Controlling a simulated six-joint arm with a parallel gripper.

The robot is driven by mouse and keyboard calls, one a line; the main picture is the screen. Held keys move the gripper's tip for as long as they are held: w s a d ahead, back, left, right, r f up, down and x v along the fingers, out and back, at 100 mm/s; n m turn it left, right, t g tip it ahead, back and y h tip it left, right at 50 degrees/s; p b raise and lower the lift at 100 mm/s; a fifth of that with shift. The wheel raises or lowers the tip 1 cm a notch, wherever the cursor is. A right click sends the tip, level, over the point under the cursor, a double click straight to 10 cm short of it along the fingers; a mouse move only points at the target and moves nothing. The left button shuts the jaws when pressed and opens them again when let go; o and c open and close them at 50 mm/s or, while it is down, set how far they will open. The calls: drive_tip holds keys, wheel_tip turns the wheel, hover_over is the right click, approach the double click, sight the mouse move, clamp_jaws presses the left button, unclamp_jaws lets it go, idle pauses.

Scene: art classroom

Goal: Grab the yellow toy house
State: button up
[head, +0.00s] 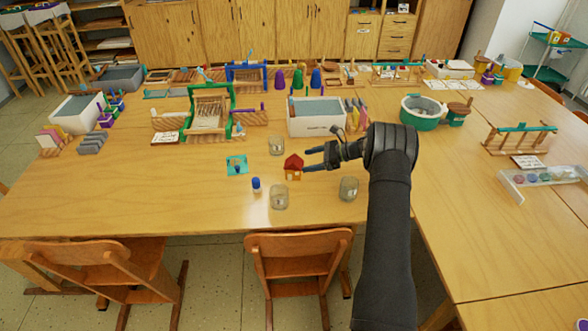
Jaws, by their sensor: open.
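A small toy house (293,172) with a red roof and yellow-orange walls stands upright on the wooden table, left of my gripper. My gripper (305,160) is open, its fingers pointing left toward the house. The fingertips are close to the right side of the house. I cannot tell whether they touch it. Nothing shows between the fingers.
Glass jars stand around the house: one behind (276,145), one in front (279,197) and one to the right (348,188). A blue-capped bottle (256,185) and a teal square (237,165) lie left. A white bin (318,118) stands behind. The table's front edge is clear.

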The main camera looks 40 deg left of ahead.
sight(289, 163)
drive_tip(key=x, duration=0.8)
drive_tip(key=shift+s+a, duration=0.2)
drive_tip(key=shift+r, duration=0.1)
drive_tip(key=c, duration=1.1)
